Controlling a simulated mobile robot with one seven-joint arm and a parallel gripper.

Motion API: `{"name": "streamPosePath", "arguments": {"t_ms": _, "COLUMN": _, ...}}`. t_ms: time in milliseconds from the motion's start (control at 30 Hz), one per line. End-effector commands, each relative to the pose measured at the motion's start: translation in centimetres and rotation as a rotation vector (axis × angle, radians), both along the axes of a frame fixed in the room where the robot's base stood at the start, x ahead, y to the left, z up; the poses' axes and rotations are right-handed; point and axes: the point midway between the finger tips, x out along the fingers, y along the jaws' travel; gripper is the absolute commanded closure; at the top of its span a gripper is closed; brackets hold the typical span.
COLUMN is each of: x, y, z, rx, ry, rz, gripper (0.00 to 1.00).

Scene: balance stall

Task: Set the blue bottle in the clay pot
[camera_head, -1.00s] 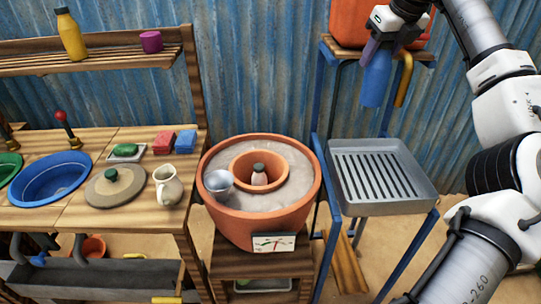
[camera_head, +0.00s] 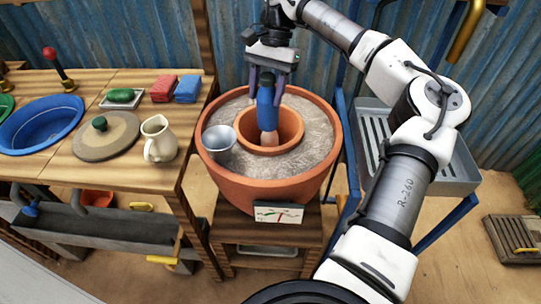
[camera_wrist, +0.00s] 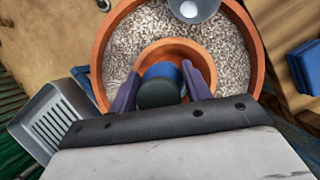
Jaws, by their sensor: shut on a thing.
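The blue bottle (camera_head: 265,108) is upright in my gripper (camera_head: 267,90), which is shut on its upper part. In the wrist view the bottle's dark cap (camera_wrist: 158,94) sits between the two purple fingers (camera_wrist: 163,80), with blue below it. The clay pot (camera_head: 221,172) is a wide terracotta pot filled with grey grit, with a smaller clay pot (camera_head: 291,122) set in its middle. The bottle is over the inner pot's mouth.
A metal cup (camera_head: 219,139) rests on the grit at the left. A dial card (camera_head: 278,212) is on the pot's front. The wooden counter at the left holds a cream jug (camera_head: 158,138) and a round lid (camera_head: 107,134). A slatted grey tray (camera_head: 455,165) stands at the right, partly behind my arm.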

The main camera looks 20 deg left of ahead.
Motion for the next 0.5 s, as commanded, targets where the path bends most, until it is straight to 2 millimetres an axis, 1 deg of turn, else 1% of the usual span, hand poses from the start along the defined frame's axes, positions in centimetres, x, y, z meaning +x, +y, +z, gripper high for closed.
{"name": "streamPosePath", "arguments": {"t_ms": 67, "x": -0.1, "y": 0.0, "z": -1.4, "rx": -0.001, "ry": 0.003, "rz": 0.007, "gripper": 0.99}}
{"name": "streamPosePath", "arguments": {"t_ms": 400, "x": -0.1, "y": 0.0, "z": -10.3, "rx": -0.001, "ry": 0.004, "rz": 0.003, "gripper": 1.00}}
{"name": "streamPosePath", "arguments": {"t_ms": 500, "x": -0.1, "y": 0.0, "z": -12.5, "rx": 0.000, "ry": 0.003, "rz": 0.002, "gripper": 1.00}}
